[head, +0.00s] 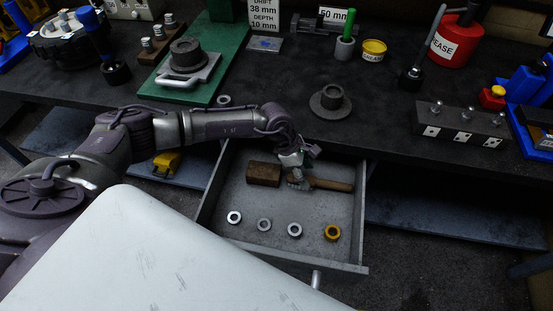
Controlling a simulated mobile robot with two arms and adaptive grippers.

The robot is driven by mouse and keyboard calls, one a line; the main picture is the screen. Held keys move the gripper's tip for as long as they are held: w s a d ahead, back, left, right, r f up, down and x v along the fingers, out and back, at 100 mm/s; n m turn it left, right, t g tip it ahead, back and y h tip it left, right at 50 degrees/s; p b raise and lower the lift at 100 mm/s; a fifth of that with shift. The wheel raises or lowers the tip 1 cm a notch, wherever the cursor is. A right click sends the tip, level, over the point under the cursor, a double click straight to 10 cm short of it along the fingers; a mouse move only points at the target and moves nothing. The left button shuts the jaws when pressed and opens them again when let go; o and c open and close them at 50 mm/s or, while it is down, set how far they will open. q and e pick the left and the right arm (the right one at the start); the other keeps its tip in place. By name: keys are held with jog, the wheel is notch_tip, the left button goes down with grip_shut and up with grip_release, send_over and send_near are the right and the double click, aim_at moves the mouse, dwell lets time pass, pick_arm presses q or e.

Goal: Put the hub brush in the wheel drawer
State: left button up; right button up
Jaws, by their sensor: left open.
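The hub brush appears to lie in the open wheel drawer (281,252), with a brown block-like head (264,174) on the left and a wooden handle (332,184) pointing right. The part between head and handle is hidden behind my left gripper (297,183). The gripper is open, reaching down over the brush's middle. I cannot tell whether its fingers touch the brush. My right gripper is not in view.
Three grey rings (264,224) and a yellow ring (332,233) lie along the drawer's front. The dark bench top (290,115) above carries a flanged hub (330,101), a green board (222,75) and a grey block with studs (462,127).

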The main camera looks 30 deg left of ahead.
aim_at(269, 171)
pick_arm(q)
jog(key=s+a+b, duration=0.1)
jog(key=a, duration=0.2)
jog(key=s+a+b, duration=0.1)
jog(key=a, duration=0.3)
jog(key=s+a+b, duration=0.1)
jog(key=a, duration=0.2)
jog(key=shift+a, duration=0.3)
jog(key=shift+s+a+r, duration=0.2)
jog(key=shift+a, duration=0.4)
